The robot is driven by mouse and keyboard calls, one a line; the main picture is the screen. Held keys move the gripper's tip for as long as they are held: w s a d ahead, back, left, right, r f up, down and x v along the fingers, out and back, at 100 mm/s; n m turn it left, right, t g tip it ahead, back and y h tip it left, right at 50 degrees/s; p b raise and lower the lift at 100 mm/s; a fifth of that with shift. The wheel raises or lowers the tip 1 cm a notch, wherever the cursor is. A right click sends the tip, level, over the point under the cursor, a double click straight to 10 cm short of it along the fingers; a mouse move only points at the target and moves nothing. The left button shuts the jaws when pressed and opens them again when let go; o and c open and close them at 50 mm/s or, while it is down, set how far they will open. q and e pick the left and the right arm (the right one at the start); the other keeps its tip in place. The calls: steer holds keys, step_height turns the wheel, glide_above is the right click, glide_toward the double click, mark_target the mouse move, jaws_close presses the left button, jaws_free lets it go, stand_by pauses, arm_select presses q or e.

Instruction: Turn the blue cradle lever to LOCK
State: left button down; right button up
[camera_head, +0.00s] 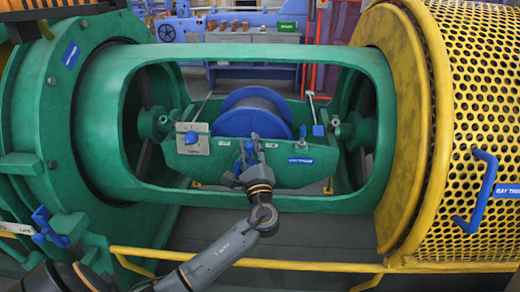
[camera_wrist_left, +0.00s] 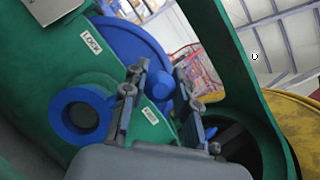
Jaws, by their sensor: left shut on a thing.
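The cradle (camera_head: 290,175) is a green trough inside the green tube's opening. My left gripper (camera_head: 250,148) is in front of its front wall, shut on the blue cradle lever (camera_head: 240,163). In the left wrist view the lever's round blue hub (camera_wrist_left: 80,117) sits left of the fingers, and its blue knob (camera_wrist_left: 162,86) shows between the fingers of the left gripper (camera_wrist_left: 158,92). The LOCK label (camera_wrist_left: 91,42) is at upper left there. A second white label (camera_wrist_left: 150,116), too small to read, lies close to the knob. The lever's arm is mostly hidden by the gripper.
A blue spool (camera_head: 252,112) lies in the cradle behind the gripper. The green tube's frame (camera_head: 275,53) surrounds the opening. A yellow rail (camera_head: 300,265) runs along the front, under my left arm. A yellow perforated guard (camera_head: 480,100) stands at the right.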

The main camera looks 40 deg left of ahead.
arm_select(q)
steer(key=s+a+f+n+g+p, duration=0.1)
steer(key=s+a+f+n+g, duration=0.1)
steer(key=s+a+n+g, duration=0.2)
steer(key=shift+s+a+f+n+h+p, duration=0.35)
steer(key=shift+a+n, duration=1.45)
steer(key=shift+n, duration=1.9)
arm_select(e)
step_height(320, 180, down, 6)
steer(key=s, duration=0.1)
steer(key=shift+s+f, duration=0.15)
steer(key=shift+f, duration=0.1)
steer(key=shift+d, duration=0.1)
arm_select(q)
steer(key=c, duration=1)
jaws_free()
steer(key=shift+a, duration=0.1)
steer(key=v, duration=1.2)
steer(key=shift+r, duration=0.2)
